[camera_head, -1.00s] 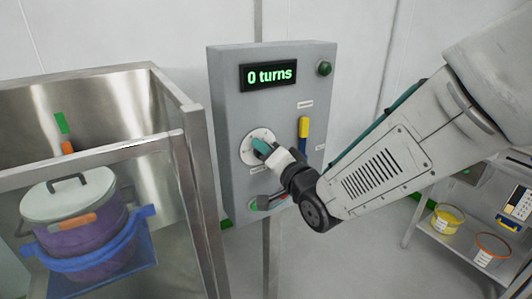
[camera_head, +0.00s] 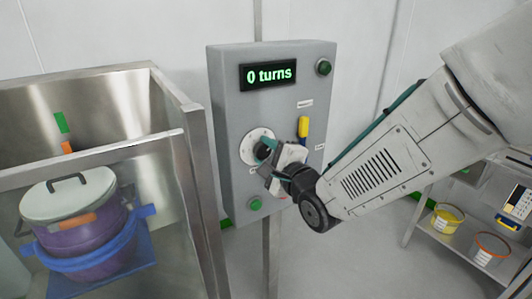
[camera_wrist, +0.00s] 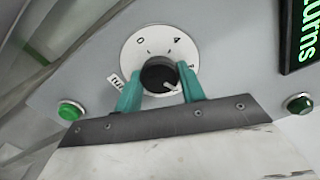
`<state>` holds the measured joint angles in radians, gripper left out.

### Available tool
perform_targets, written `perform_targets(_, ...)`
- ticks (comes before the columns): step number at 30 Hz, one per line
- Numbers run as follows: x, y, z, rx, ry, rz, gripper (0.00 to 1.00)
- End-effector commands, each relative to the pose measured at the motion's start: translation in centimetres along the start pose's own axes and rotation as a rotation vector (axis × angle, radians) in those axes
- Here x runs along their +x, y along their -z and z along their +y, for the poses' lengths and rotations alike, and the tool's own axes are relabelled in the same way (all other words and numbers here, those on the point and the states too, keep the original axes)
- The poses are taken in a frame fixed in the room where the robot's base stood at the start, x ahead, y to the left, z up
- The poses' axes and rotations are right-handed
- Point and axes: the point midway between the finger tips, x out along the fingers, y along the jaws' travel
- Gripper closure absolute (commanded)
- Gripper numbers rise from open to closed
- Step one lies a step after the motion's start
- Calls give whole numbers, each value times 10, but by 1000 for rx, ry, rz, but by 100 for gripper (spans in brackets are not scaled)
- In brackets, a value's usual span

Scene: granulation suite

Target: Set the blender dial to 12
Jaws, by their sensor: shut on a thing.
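The blender dial is a black knob (camera_wrist: 158,74) on a round white scale plate (camera_wrist: 133,50), with 0 and 4 readable in the wrist view. The knob's pale pointer mark points to the lower right in that view, past the 4. The plate also shows in the head view (camera_head: 249,146) on the grey control box (camera_head: 229,110). My gripper (camera_wrist: 160,82) has its teal fingers on both sides of the knob, shut on it. In the head view my gripper (camera_head: 266,150) hides part of the dial. The green display (camera_head: 268,75) reads "0 turns".
A yellow-and-blue lever (camera_head: 303,129) sits right of the dial. A steel-framed enclosure (camera_head: 190,170) with a purple drum (camera_head: 85,222) stands close on the left. A shelf with tubs (camera_head: 447,218) is at right.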

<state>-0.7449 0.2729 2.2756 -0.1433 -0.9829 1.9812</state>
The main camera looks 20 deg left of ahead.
Motion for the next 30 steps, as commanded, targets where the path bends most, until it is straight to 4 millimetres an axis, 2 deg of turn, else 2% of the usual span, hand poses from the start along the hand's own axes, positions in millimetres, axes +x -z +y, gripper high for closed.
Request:
perform_targets(6,-1,0,3,187,-5,1,83)
perform_targets(15,-1,0,3,376,-5,1,83)
perform_targets(30,-1,0,3,472,-5,2,83)
